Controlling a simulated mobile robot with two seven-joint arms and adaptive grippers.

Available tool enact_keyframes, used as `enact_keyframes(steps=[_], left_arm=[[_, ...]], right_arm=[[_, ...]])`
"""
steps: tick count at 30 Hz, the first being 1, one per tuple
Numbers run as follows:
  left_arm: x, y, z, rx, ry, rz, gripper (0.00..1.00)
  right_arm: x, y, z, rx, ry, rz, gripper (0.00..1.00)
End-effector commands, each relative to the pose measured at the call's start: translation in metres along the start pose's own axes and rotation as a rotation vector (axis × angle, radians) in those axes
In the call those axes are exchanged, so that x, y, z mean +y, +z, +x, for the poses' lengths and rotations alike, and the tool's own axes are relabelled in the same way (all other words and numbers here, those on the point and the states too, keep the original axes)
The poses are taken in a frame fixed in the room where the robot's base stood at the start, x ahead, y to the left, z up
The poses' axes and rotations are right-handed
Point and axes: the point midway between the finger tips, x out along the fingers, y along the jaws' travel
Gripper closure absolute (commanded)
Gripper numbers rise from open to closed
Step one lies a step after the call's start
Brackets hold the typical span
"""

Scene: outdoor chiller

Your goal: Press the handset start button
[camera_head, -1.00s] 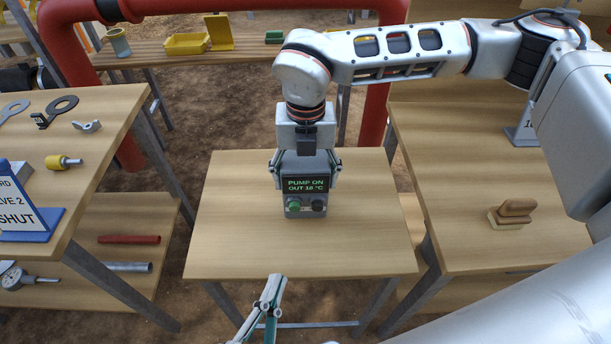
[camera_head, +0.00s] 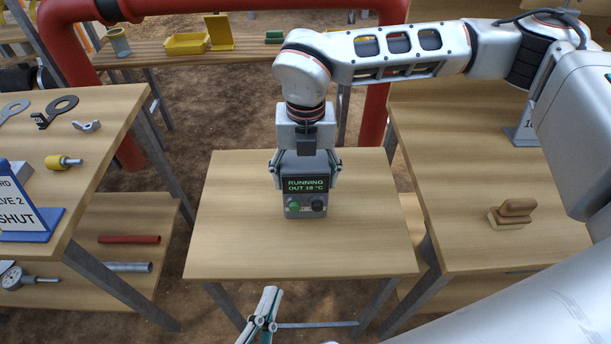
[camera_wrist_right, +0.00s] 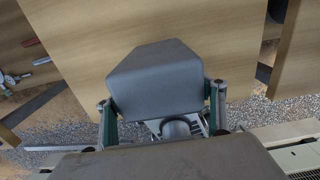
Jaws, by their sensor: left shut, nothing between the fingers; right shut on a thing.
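The handset (camera_head: 305,187) is a grey box over the middle table, its face toward me. Its screen (camera_head: 305,185) reads "RUNNING OUT 18 °C" in green. Below the screen are a green button (camera_head: 293,206) and a black knob (camera_head: 317,205). My right gripper (camera_head: 305,170) is shut on the handset from above, one finger at each side. In the right wrist view the grey back of the handset (camera_wrist_right: 156,78) sits between the fingers. My left gripper (camera_head: 271,292) is shut and empty, below the table's front edge and apart from the handset.
The middle table (camera_head: 235,235) is otherwise bare. The left bench (camera_head: 100,120) holds a blue-based sign (camera_head: 30,222), a yellow-handled tool (camera_head: 64,162) and rings. A red pipe (camera_head: 70,60) stands behind.

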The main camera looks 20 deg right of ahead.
Motion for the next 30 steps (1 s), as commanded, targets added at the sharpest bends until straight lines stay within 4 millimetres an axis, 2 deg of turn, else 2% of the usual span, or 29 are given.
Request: enact_keyframes(steps=[1,3,4,6,16,20,23,30], left_arm=[[0.001,0.001,0.0,-0.001,0.001,-0.001,1.0],[0.001,0.001,0.0,-0.001,0.001,-0.001,1.0],[0.001,0.001,0.0,-0.001,0.001,-0.001,1.0],[0.001,0.001,0.0,-0.001,0.001,-0.001,1.0],[0.0,0.0,0.0,0.0,0.0,0.0,1.0],[0.0,0.0,0.0,0.0,0.0,0.0,1.0],[0.0,0.0,0.0,0.0,0.0,0.0,1.0],[0.0,0.0,0.0,0.0,0.0,0.0,1.0]], right_arm=[[-0.003,-0.004,0.007,0.012,-0.011,0.0,0.87],[-0.003,-0.004,0.007,0.012,-0.011,0.0,0.87],[-0.003,-0.004,0.007,0.012,-0.011,0.0,0.29],[-0.003,-0.003,0.007,0.012,-0.01,0.0,0.12],[-0.001,-0.001,0.002,0.004,-0.004,0.0,0.12],[-0.001,0.0,-0.006,0.001,-0.003,0.0,0.12],[0.0,0.0,-0.021,-0.001,-0.001,0.0,0.12],[0.0,0.0,-0.07,0.0,-0.003,0.001,0.12]])
